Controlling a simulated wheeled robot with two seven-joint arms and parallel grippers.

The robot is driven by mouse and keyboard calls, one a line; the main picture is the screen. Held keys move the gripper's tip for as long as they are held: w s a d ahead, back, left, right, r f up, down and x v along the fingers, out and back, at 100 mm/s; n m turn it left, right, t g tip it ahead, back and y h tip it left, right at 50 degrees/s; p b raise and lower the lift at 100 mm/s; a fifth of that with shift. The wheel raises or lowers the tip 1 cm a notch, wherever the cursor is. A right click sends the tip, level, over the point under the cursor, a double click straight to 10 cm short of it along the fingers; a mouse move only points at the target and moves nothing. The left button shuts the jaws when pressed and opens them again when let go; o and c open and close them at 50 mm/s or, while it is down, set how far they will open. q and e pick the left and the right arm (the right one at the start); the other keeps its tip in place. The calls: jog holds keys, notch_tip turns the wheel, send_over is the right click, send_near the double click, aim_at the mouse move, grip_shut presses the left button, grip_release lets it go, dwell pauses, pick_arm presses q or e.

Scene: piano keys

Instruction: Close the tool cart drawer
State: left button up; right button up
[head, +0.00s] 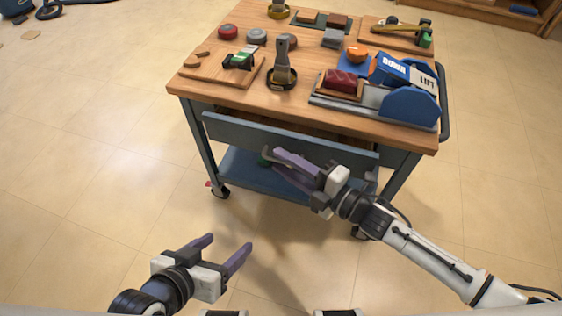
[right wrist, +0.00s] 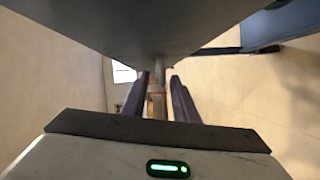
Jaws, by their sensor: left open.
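The tool cart (head: 222,92) has a wooden top and a blue-grey frame. Its drawer (head: 240,130) is partly pulled out, with a dark gap between its front panel and the cart top. My right gripper (head: 277,159) is at the drawer front, around the middle of its lower edge, with purple fingers apart. Whether it touches the panel cannot be told. In the right wrist view the fingers (right wrist: 160,97) are apart, and a large grey surface above them hides part of the scene. My left gripper (head: 226,243) is open and empty, low in front of the cart.
The cart top holds several items, including a blue and grey device (head: 408,106), a brush-like tool (head: 283,68) and wooden boards (head: 215,70). A lower shelf (head: 243,172) and caster wheels are below.

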jog(key=shift+w+a+f, duration=0.1)
jog(key=shift+w+a, duration=0.4)
jog(key=shift+a, duration=0.05)
grip_shut()
dwell(1.1)
